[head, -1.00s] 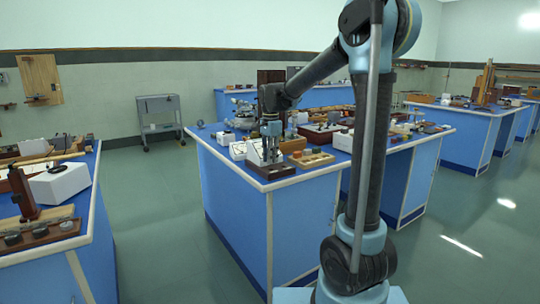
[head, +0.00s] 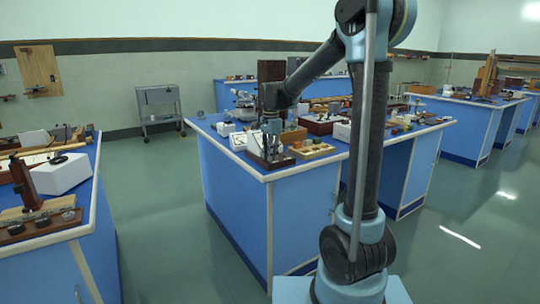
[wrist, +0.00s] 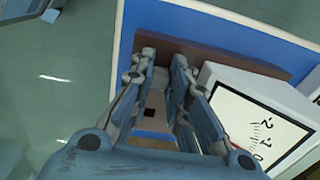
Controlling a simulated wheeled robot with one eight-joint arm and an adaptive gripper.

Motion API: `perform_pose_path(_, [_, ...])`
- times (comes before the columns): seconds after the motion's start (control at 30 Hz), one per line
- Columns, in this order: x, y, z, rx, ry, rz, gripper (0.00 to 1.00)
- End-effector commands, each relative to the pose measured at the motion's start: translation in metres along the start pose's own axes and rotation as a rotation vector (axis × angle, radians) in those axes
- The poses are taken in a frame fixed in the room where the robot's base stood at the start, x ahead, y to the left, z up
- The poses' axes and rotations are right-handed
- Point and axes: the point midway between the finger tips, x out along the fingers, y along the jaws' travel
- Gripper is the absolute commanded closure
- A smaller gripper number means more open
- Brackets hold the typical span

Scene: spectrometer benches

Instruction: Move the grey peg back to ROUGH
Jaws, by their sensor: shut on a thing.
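My gripper (head: 271,140) is low over a dark brown board (head: 285,161) at the near left corner of the middle bench. In the wrist view its two fingers (wrist: 163,62) point over the brown board (wrist: 215,58) and are close together. A pale grey piece shows between them (wrist: 155,97), with a small dark square by it; I take it for the grey peg, mostly hidden by the fingers. I cannot tell whether its lower end touches the board. Small upright pieces stand at the board beside my gripper in the head view. No ROUGH label is readable.
A white box with a dial face (wrist: 262,115) stands close beside the fingers. A light wooden tray (head: 322,153) with small pieces lies right of the board. More apparatus crowds the bench behind. The bench edge is close by, with open floor (head: 165,210) to the left.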

Motion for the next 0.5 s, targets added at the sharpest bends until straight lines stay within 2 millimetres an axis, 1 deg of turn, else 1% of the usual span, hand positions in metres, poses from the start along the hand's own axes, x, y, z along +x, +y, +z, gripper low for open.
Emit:
perform_pose_path(0.07, [0.0,0.0,-0.0001,0.0,0.0,0.0,1.0])
perform_pose_path(0.1, [0.0,0.0,-0.0001,0.0,0.0,0.0,0.8])
perform_pose_path(0.2, [-0.0001,0.0,-0.0001,0.0,0.0,0.0,0.61])
perform_pose_path(0.5, [-0.0003,0.0,-0.0002,0.0,0.0,0.0,0.61])
